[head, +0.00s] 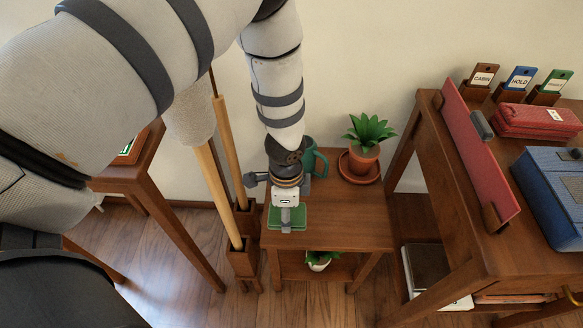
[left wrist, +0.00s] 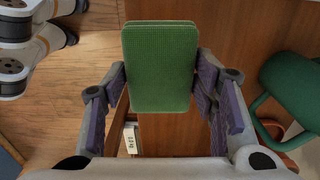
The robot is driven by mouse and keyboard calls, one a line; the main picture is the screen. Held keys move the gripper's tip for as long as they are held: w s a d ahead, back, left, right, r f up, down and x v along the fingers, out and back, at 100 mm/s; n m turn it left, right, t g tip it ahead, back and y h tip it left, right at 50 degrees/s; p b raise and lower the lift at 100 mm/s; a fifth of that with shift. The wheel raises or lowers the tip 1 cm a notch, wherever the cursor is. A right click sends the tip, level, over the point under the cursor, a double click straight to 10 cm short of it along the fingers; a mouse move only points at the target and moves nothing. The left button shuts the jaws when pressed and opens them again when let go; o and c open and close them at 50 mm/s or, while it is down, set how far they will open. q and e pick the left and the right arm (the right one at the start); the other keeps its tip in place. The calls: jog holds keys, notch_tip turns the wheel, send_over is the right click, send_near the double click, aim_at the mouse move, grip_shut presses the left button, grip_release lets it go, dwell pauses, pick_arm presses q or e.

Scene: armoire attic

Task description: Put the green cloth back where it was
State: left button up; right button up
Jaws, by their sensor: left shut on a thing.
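The green cloth (head: 287,218) is a folded rectangular pad at the front-left corner of the small wooden table (head: 345,230). My left gripper (head: 286,226) points down over it and is shut on it. In the left wrist view the cloth (left wrist: 160,65) sits between the two fingers of my left gripper (left wrist: 160,85), its left part reaching over the table's edge. Whether it touches the tabletop or hangs just above it, I cannot tell.
A green mug (head: 314,161) and a potted plant (head: 366,145) stand at the back of the small table. Wooden poles (head: 220,185) stand in a holder at its left. A small white tag (left wrist: 131,138) shows by its edge. A larger desk (head: 440,170) is at right.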

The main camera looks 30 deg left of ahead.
pick_arm(q)
jog(key=w+f, duration=0.1)
jog(key=w+a+f, duration=0.1)
jog(key=f, duration=0.1)
jog(key=shift+w+a+f+b, duration=0.1)
jog(key=shift+a+f+b, duration=0.05)
jog(key=shift+b, duration=0.15)
notch_tip(320, 180, down, 3)
jog(key=shift+r+b, duration=0.1)
jog(key=shift+b, duration=0.2)
pick_arm(e)
jog(key=shift+s+f+g, duration=0.3)
jog(key=shift+s+f, duration=0.5)
jog(key=shift+f, duration=0.1)
pick_arm(q)
jog(key=o, duration=1.1)
